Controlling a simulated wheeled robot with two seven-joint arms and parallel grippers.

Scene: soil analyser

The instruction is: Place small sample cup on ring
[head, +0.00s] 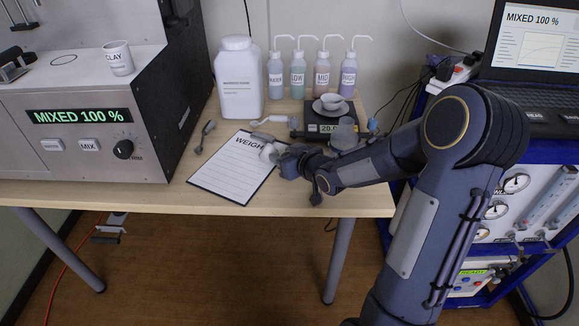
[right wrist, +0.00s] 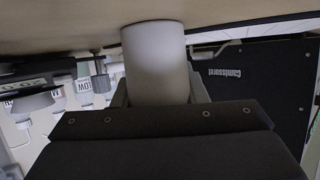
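A small white cup (right wrist: 155,52) sits between the fingers of my right gripper (right wrist: 158,92) in the right wrist view, a finger on each side. In the head view the right gripper (head: 276,154) holds this white cup (head: 267,152) over the clipboard. Whether it touches the clipboard cannot be told. A thin ring (head: 62,58) is marked on the analyser's light top at the left, and it looks empty. A white cup labelled CLAY (head: 118,58) stands to its right on the same top. My left gripper is not in view.
The analyser (head: 75,130) shows MIXED 100 %. The clipboard (head: 225,182) lies on the table. Behind are a white jar (head: 238,80), several wash bottles (head: 322,75) and a scale (head: 328,128) with a white dish (head: 331,103). A grey container (head: 343,136) stands beside my right arm.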

